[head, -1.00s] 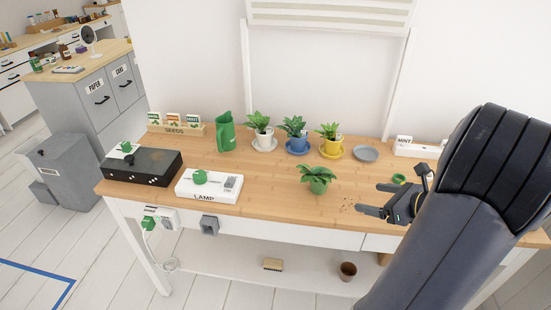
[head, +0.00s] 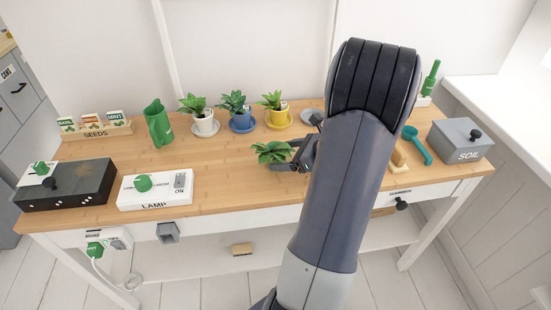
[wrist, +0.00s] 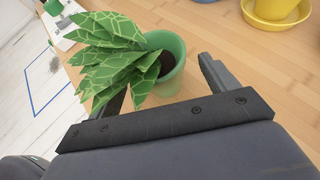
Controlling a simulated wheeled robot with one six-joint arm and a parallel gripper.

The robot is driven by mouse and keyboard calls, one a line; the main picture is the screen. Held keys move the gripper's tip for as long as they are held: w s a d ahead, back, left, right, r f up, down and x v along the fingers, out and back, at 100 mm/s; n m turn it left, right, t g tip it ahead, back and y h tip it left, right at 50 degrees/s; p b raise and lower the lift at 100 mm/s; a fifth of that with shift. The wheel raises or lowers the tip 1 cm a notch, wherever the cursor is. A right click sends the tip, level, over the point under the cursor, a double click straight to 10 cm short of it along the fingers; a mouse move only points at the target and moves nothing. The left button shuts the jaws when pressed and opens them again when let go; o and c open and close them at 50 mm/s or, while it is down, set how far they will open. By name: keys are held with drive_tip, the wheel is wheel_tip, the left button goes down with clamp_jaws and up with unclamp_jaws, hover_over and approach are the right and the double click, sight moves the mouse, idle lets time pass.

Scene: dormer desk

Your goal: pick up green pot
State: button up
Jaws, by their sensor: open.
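The green pot (wrist: 172,62) stands on the wooden desk and holds a plant with broad, pale-veined leaves (wrist: 108,55). In the head view the leaves (head: 271,152) show just left of my gripper (head: 290,158), and most of the pot is hidden by leaves and gripper. In the wrist view my gripper (wrist: 163,85) is open, with one finger on each side of the pot. The left finger is partly covered by leaves. I cannot tell whether either finger touches the pot.
Behind stand potted plants in white (head: 205,126), blue (head: 242,122) and yellow (head: 278,118) pots on saucers. A white lamp switch box (head: 155,190) lies to the left. Bare desk lies between.

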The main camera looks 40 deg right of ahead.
sight(277, 154)
drive_tip(key=x, duration=0.3)
drive_tip(key=shift+w+a, duration=0.1)
drive_tip(key=c, duration=1.2)
drive_tip(key=shift+o, duration=0.2)
